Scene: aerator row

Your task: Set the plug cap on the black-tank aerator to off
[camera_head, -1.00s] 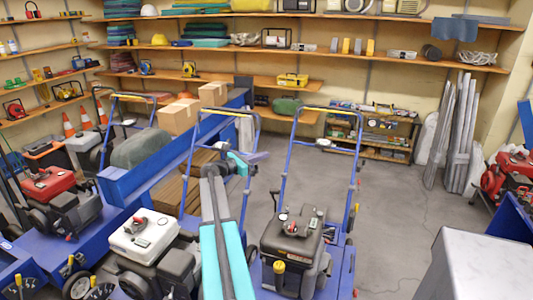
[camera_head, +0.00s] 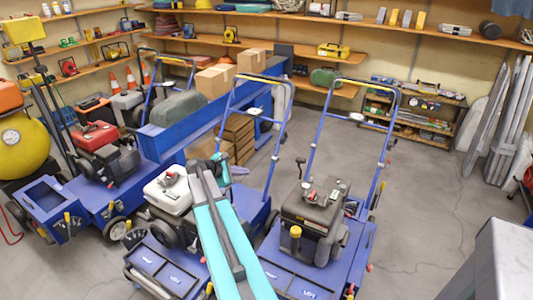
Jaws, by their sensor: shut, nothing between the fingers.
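The black-tank aerator (camera_head: 318,205) stands right of centre, with a dark engine on a blue frame and a tall blue handle. A yellow-topped part (camera_head: 295,233) shows at its front. I cannot tell which small part is the plug cap or how it is set. My gripper (camera_head: 220,158) is small, at the far end of my teal and grey arm. My arm hides part of the white-tank machine.
The red-tank aerator (camera_head: 98,138) stands farther left, near a yellow round tank (camera_head: 22,148). A grey box-like surface (camera_head: 505,262) fills the lower right corner. Grey floor (camera_head: 425,210) is clear right of the black-tank machine. Stocked shelves line the back wall.

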